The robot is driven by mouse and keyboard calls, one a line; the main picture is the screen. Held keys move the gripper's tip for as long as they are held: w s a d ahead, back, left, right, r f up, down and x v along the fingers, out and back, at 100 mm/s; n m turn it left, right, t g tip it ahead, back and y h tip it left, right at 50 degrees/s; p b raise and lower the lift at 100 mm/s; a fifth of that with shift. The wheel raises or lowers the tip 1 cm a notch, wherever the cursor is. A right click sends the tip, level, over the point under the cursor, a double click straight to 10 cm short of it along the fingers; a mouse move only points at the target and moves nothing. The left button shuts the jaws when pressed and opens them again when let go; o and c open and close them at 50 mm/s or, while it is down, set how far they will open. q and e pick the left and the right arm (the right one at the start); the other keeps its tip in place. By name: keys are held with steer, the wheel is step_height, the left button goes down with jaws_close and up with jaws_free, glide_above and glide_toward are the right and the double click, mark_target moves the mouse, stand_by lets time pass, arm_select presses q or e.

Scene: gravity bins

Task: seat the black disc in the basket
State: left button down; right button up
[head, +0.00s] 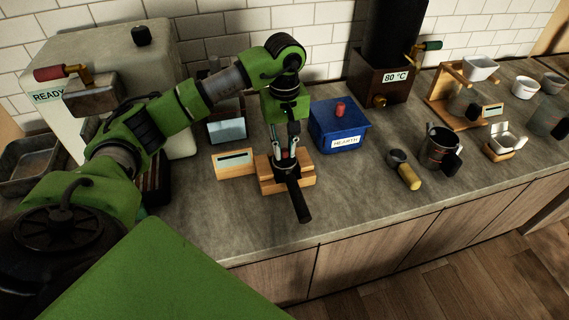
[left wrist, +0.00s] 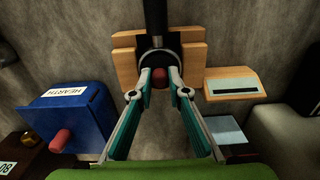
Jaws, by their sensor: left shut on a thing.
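My left gripper (head: 286,158) reaches straight down over a portafilter whose black handle (head: 298,200) points toward the counter's front edge. The portafilter rests in a wooden stand (head: 307,180). In the left wrist view the gripper (left wrist: 160,82) is shut on a small dark red knob (left wrist: 159,77). The knob stands over a dark round area inside the basket (left wrist: 158,54), which looks like the black disc. The fingers hide much of the disc and the rim, so I cannot tell whether the disc lies flat. My right gripper is not in view.
A blue HEARTH box (head: 338,128) with a red knob stands right of the stand. A small wooden-framed display (head: 234,163) is left of it. The front counter strip is clear.

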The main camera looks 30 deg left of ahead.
mark_target(284, 149)
arm_select(q)
steer(key=shift+f, duration=0.3)
stand_by(0.4)
steer(key=c, duration=1.9)
jaws_free()
step_height(284, 149, up, 12)
